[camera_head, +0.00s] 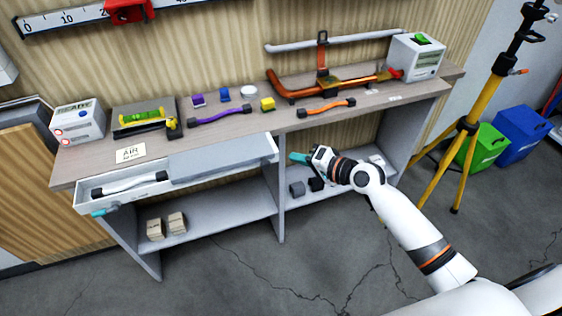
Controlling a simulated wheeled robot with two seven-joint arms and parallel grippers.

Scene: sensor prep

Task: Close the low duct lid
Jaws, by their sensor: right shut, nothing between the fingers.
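The low duct (126,196) is a shallow white trough along the front left of the bench. Its left part is uncovered, and a white hose (130,183) with black ends lies inside. A flat grey lid (215,157) lies over the right part. A teal handle-like piece (104,212) shows at the duct's lower left front. My right gripper (299,157) is just right of the duct's right end, pointing left, with teal at its tip. It is shut and empty; whether it touches the duct is unclear. My left gripper is out of view.
The bench top (215,141) holds a purple hose (219,115), an orange hose (326,108), small blocks and devices. Below, a shelf (215,210) holds two boxes. A yellow tripod (480,100) stands right. The floor in front is clear.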

